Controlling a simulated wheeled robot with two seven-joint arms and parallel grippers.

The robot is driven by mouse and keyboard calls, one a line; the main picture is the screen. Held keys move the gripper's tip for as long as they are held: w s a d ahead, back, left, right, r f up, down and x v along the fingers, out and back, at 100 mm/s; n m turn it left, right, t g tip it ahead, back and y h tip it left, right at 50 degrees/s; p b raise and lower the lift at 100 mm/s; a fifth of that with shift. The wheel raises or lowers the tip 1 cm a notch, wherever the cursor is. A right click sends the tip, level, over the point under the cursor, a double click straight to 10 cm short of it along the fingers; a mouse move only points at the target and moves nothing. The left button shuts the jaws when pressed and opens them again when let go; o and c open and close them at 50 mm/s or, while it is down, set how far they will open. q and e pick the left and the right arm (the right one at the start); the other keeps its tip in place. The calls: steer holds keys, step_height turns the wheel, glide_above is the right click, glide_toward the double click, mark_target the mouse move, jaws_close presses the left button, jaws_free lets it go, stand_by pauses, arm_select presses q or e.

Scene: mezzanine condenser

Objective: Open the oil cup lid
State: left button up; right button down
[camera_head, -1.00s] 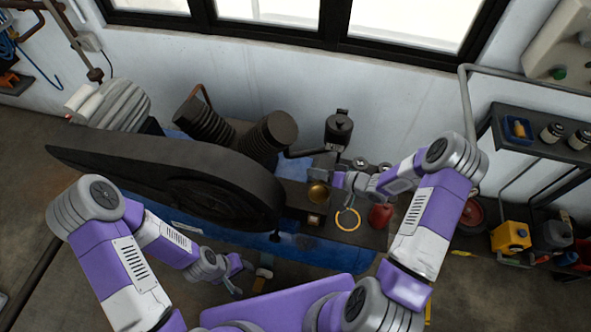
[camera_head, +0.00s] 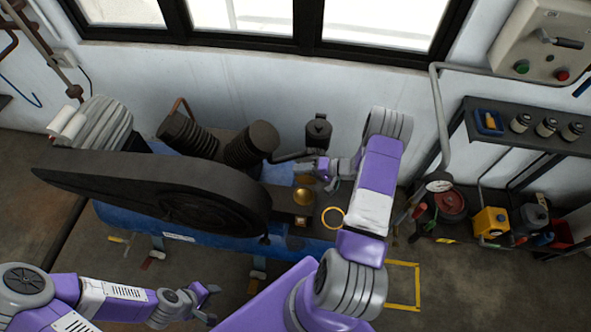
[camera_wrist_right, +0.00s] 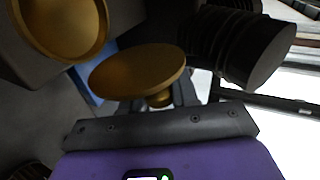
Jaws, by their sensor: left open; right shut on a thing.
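The brass oil cup (camera_head: 304,196) stands on the dark block by the compressor. In the right wrist view the cup (camera_wrist_right: 62,28) shows its round, hollow brass inside at upper left. The brass lid (camera_wrist_right: 138,68) is a disc with a small knob, seen beside the cup and apart from it. In the head view my right gripper (camera_head: 322,172) is just behind the cup. My left gripper (camera_head: 212,302) is open and empty at lower left, away from the cup.
The large dark belt guard (camera_head: 150,190) and the blue tank (camera_head: 135,222) lie left of the cup. A black canister (camera_head: 318,132) stands behind it. A shelf (camera_head: 500,130) with jars is further right.

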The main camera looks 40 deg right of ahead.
stand_by(0.3)
steer(key=c, duration=0.9)
jaws_free()
steer(key=shift+v, duration=3.85)
